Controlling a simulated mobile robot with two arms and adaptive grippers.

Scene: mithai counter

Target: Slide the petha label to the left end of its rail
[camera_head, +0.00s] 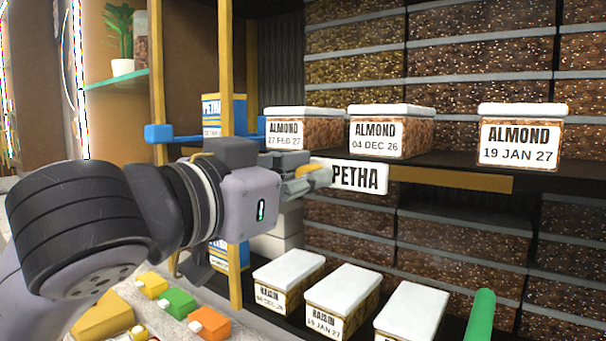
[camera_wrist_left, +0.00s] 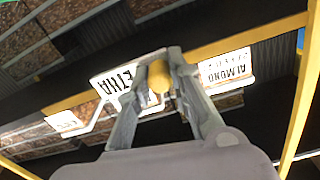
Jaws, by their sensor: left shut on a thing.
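The white PETHA label (camera_head: 359,178) hangs on the yellow rail (camera_head: 455,179) along the dark shelf's front edge. Bare rail shows to its right; the rail to its left is largely hidden by my gripper. In the left wrist view the fingers (camera_wrist_left: 156,80) close around a yellow knob (camera_wrist_left: 160,76) in front of the label (camera_wrist_left: 115,84), which shows upside down and is partly covered by a finger. My right gripper is not in view.
Several ALMOND boxes (camera_head: 391,130) stand on the shelf above the rail. RAISIN boxes (camera_head: 342,299) stand below. A yellow post (camera_head: 227,80) and a blue bar (camera_head: 172,133) are near my left arm. A green rod (camera_head: 481,316) rises at lower right.

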